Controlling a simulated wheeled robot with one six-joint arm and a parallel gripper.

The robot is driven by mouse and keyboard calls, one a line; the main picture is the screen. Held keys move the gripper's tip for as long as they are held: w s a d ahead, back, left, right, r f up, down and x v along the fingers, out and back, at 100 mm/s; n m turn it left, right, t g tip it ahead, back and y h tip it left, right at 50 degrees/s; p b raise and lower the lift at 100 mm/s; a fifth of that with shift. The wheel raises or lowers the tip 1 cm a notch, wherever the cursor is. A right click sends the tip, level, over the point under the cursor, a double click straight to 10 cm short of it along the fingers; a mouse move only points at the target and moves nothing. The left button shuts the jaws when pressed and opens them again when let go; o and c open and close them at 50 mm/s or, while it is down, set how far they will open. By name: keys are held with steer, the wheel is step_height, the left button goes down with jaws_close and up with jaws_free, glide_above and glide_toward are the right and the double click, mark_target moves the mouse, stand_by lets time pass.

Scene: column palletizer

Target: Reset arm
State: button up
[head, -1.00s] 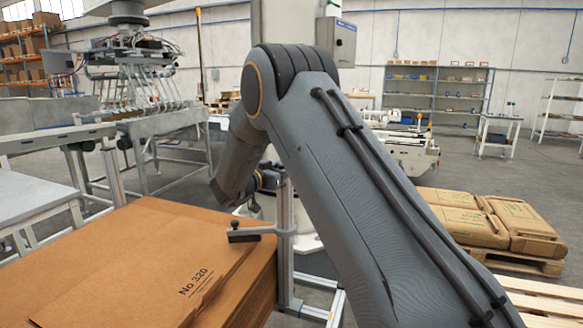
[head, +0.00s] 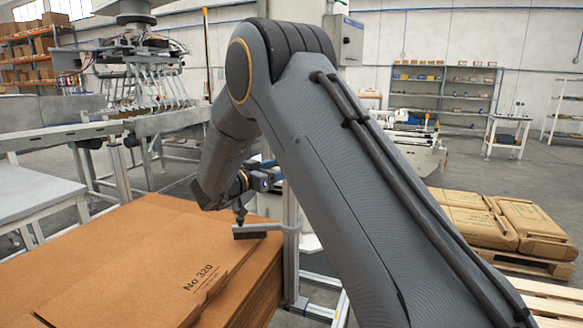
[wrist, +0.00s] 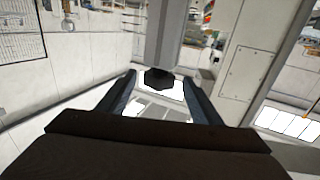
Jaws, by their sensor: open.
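My arm reaches across the head view and bends down at the elbow; its wrist end hangs beside the stack of brown cardboard sheets (head: 110,235). My gripper (wrist: 160,88) shows in the wrist view with its two dark fingers apart. No held thing shows between them. A dark rounded piece at the end of a grey post (wrist: 158,79) appears behind the gap; its distance is unclear. In the head view I cannot clearly make out the fingers near the wrist.
A metal post with a dark-ended bracket (head: 262,230) stands at the stack's right edge, close to my wrist. A pallet with brown sacks (head: 478,225) lies at the right, by an empty wooden pallet (head: 550,300). A conveyor frame (head: 170,122) stands at the left back.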

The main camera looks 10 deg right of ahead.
steer(key=shift+s+a, duration=0.3)
steer(key=shift+a, duration=0.1)
